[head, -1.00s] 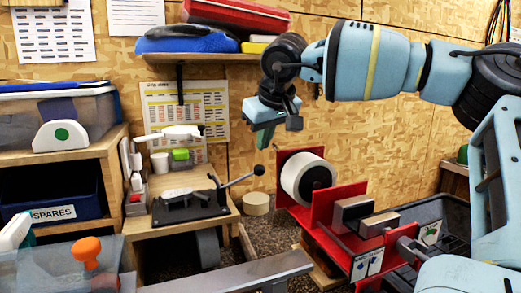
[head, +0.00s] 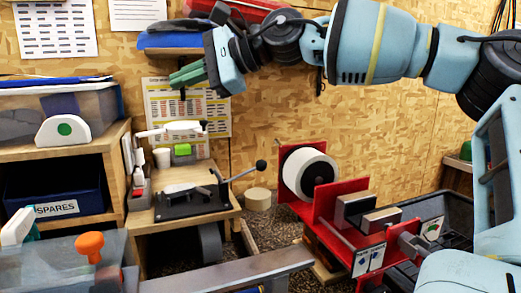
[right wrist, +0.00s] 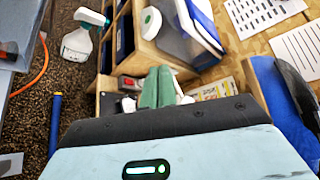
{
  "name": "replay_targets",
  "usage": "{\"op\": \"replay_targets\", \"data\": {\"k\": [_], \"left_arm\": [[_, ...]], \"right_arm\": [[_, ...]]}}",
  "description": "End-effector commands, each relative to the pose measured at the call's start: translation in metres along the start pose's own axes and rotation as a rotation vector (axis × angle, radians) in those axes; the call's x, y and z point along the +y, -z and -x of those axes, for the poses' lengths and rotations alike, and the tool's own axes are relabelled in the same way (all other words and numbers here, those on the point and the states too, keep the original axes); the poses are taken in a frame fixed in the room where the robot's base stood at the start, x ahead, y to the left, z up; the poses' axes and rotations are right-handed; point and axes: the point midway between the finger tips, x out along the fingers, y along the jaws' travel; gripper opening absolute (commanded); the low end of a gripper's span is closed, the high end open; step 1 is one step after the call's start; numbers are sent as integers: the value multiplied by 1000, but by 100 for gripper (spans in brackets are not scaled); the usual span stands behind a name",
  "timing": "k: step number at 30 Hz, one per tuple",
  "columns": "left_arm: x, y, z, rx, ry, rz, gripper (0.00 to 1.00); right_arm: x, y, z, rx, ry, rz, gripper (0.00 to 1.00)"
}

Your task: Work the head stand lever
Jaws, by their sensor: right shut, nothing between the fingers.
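The head stand lever (head: 240,174) is a dark rod with a black ball knob, slanting up to the right from a black stand (head: 190,204) on a wooden bench. My right gripper (head: 186,76) is above and behind the stand, in front of the wall chart and shelf, with its green fingers pointing left. The fingers are shut and empty, well apart from the lever. In the right wrist view the shut green fingers (right wrist: 157,88) hide most of the stand area. My left gripper is not in view.
A red rack with a white roll (head: 305,174) stands right of the bench. A shelf (head: 200,51) with cloth and a red case is close to my right gripper. A spares bin (head: 55,209) is at left. A beam (head: 230,272) crosses the front.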

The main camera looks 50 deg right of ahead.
Motion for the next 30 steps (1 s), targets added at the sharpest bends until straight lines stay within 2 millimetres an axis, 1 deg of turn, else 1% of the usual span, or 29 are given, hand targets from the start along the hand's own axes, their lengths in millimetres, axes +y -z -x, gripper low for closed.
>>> {"op": "replay_targets", "data": {"k": [1,3,7,11,15,17,18,20,21,23,24,26,27,28,30], "left_arm": [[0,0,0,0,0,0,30],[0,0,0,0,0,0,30],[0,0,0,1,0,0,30],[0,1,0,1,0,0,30],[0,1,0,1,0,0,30],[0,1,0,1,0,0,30],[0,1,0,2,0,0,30],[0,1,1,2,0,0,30],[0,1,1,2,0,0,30],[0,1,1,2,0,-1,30],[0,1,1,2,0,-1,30],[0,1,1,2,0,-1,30],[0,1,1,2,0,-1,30],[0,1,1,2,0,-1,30],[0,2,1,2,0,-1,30]], "right_arm": [[-13,-7,0,-36,62,-136,0],[-33,-15,3,-91,150,-346,0],[-68,-20,12,-201,299,-746,0],[-100,-12,25,-318,439,-1152,0],[-123,7,40,-449,583,-1586,0],[-130,19,47,-507,645,-1771,0],[-132,27,51,-546,688,-1893,0],[-134,40,57,-605,754,-2075,0],[-134,50,61,-645,802,-2194,0],[-131,64,66,-705,877,-2369,0],[-127,73,69,-746,929,-2483,0],[-120,86,74,-808,1018,-2649,0],[-113,94,76,-850,1080,-2756,0],[-108,100,78,863,-1108,2772,0],[-92,113,82,812,-1075,2553,0]]}}
